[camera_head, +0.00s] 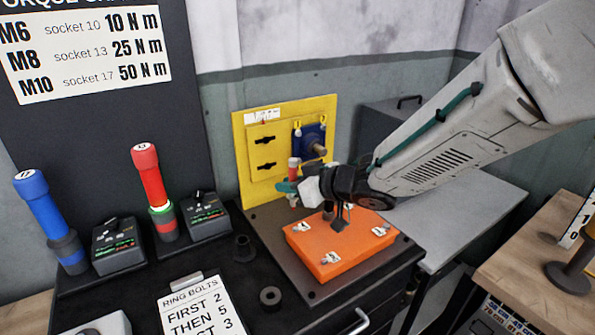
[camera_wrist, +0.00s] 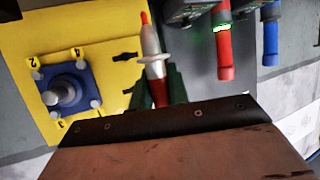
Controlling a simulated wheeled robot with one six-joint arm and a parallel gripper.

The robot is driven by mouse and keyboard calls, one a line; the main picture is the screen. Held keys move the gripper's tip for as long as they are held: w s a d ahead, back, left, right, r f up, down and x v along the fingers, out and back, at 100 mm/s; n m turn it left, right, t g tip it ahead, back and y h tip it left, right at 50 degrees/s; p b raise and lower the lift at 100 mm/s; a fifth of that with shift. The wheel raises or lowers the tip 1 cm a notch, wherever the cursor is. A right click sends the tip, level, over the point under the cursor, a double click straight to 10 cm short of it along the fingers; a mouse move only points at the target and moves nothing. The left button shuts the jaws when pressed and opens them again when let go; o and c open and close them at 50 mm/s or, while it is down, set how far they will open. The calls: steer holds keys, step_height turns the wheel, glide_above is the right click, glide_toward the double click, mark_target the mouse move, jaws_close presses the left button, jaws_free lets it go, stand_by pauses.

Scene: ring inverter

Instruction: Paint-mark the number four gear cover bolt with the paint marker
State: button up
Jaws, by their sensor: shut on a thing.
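The blue gear cover (camera_wrist: 67,89) with a grey shaft sits on a yellow panel (camera_wrist: 100,25); it also shows in the head view (camera_head: 300,145). The number four bolt (camera_wrist: 79,56) is at its upper right corner in the wrist view, beside the label 4. My gripper (camera_wrist: 156,82) is shut on the paint marker (camera_wrist: 152,45), a silver-white pen with a red tip and a pale collar. In the wrist view the marker is right of the cover and apart from it. In the head view my gripper (camera_head: 292,188) is in front of the panel, with the marker (camera_head: 293,170) upright.
An orange plate (camera_head: 325,255) with several tagged bolts lies below my gripper. A red tool (camera_head: 150,175) and a blue tool (camera_head: 42,205) stand at left beside black boxes. A dark ring (camera_head: 270,296) and a printed card (camera_head: 203,308) lie in front.

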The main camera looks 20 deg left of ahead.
steer(key=shift+w+d, duration=0.15)
steer(key=shift+w, duration=0.25)
steer(key=shift+s, duration=0.1)
glide_above(293, 229)
steer(key=shift+w+f, duration=0.2)
steer(key=shift+f, duration=1.2)
steer(key=shift+w+f, duration=0.2)
steer(key=shift+f, duration=1.15)
steer(key=shift+f, duration=0.5)
steer(key=shift+r, duration=2.55)
